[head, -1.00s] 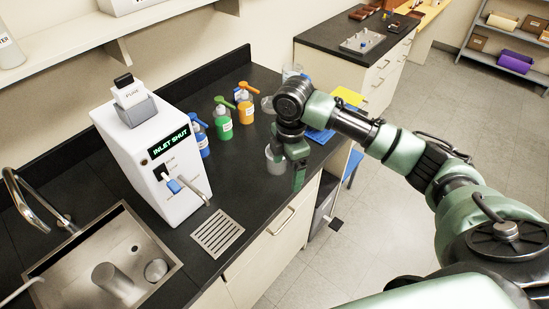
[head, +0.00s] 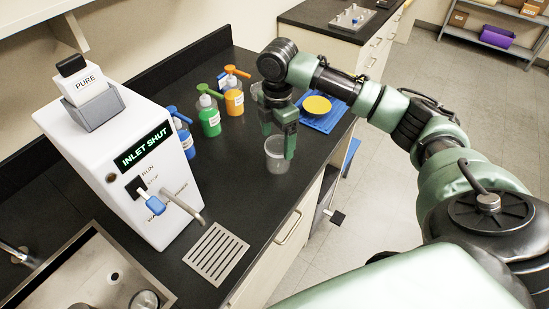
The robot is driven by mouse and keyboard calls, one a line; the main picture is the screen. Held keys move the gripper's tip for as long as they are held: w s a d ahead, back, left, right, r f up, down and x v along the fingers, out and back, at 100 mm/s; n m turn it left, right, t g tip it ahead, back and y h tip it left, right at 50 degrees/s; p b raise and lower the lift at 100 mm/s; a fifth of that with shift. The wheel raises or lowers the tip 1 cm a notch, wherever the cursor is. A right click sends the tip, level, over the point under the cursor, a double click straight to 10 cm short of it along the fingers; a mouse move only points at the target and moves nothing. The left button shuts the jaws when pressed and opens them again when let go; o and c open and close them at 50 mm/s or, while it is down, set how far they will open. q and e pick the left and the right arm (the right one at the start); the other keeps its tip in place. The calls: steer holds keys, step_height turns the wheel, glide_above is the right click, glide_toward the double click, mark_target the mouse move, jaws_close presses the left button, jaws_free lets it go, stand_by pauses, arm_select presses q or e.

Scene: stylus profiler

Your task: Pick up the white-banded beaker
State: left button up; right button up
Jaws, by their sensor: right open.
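A clear beaker (head: 276,163) with a pale, whitish band stands upright on the black counter, near its front edge. My right gripper (head: 279,137) points down over it with its fingers apart. One finger passes in front of the beaker's right side and the other is at its upper left. The fingers do not hold it, and I cannot tell whether they touch it. My left gripper is not in view.
Green (head: 209,119), orange (head: 233,98) and blue (head: 184,135) bottles stand left of my right gripper. A white machine (head: 120,165) reading "INLET SHUT", a drain grate (head: 216,253) and a sink are further left. A blue mat (head: 325,122) with a yellow round item (head: 317,105) lies to the right.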

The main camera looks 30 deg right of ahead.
steer(key=shift+s+f, duration=0.1)
steer(key=shift+f, duration=0.8)
step_height(320, 180, down, 4)
steer(key=shift+s+d+f+p, duration=0.15)
steer(key=shift+f+p, duration=0.1)
steer(key=shift+p, duration=0.95)
steer(key=shift+f, duration=0.5)
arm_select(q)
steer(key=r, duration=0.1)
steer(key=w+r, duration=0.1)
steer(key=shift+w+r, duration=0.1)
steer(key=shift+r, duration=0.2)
arm_select(e)
steer(key=c, duration=1.5)
